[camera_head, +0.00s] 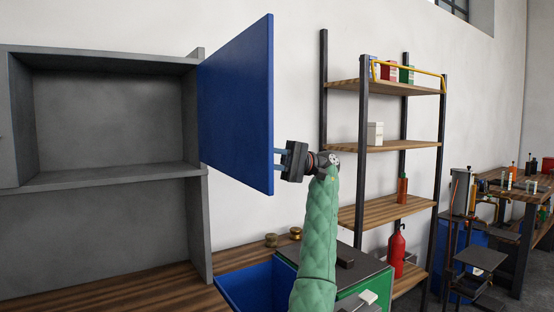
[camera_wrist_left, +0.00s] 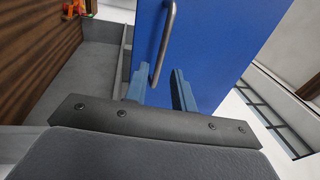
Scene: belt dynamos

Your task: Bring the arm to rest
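A blue cabinet door (camera_head: 237,105) stands swung open from the grey wall cabinet (camera_head: 110,182). It also fills the middle of the left wrist view (camera_wrist_left: 235,45), with a metal bar handle (camera_wrist_left: 166,35) on the face seen there. That handle is hidden in the head view. My left gripper (camera_head: 279,158), on the green-sleeved arm, is at the door's free edge. In the left wrist view its two fingers (camera_wrist_left: 158,92) stand apart, with the handle's lower end appearing between them. I cannot tell whether they touch it. My right gripper is not in view.
Below are a wooden worktop (camera_head: 110,286) and an open blue drawer (camera_head: 262,284). A shelf rack (camera_head: 384,148) with small goods stands right of the arm. A red extinguisher (camera_head: 396,250) hangs or stands by it. A cluttered workbench (camera_head: 515,192) is far right.

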